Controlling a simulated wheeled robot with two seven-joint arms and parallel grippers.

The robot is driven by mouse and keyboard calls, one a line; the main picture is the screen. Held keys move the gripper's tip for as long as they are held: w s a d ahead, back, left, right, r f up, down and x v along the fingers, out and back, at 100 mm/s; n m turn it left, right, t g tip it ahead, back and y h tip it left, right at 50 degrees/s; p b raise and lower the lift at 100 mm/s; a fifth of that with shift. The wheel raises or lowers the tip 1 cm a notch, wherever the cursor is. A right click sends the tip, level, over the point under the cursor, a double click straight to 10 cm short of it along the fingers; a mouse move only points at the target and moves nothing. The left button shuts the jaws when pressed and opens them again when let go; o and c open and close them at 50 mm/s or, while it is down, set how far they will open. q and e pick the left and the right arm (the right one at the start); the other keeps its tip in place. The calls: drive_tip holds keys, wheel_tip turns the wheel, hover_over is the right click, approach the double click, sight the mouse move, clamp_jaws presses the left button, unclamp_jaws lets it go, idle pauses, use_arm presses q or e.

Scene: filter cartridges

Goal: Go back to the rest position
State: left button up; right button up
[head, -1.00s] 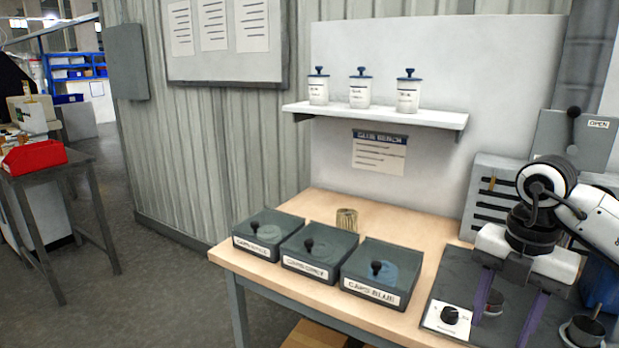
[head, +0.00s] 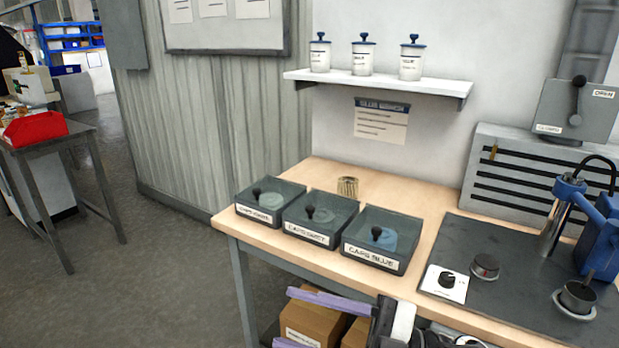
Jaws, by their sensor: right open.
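My right gripper (head: 286,317) is at the bottom of the head view, in front of the bench's front edge and lower than the bench top. Its two purple fingers point left and stand apart, with nothing between them. Cardboard boxes (head: 312,322) show behind the fingers, under the bench. Only the hand and a bit of my right arm show; the rest is cut off by the lower frame edge. My left gripper is not in view.
The wooden bench (head: 420,200) holds three lidded cap boxes (head: 322,216), a small ribbed brass-coloured cylinder (head: 348,187) and a dark mat (head: 500,262) with a dial box, cups and a blue device (head: 600,240). Three white canisters (head: 362,58) stand on the shelf. Floor at left is open.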

drive_tip(key=w+d+f+m+t+h, duration=0.2)
drive_tip(key=d+f+m+t+h, duration=1)
drive_tip(key=f+m, duration=0.55)
drive_tip(key=s+d+f+m+g+h, duration=0.2)
drive_tip(key=s+d+f+m+g, duration=0.1)
drive_tip(key=s+f, duration=0.5)
drive_tip(key=s+d+f+m+g+h, duration=0.2)
drive_tip(key=s+f+m+g+h, duration=0.1)
drive_tip(key=s+f, duration=0.6)
drive_tip(key=shift+s+d+f+g, duration=0.15)
drive_tip(key=shift+d+f+g, duration=0.3)
drive_tip(key=shift+g, duration=0.25)
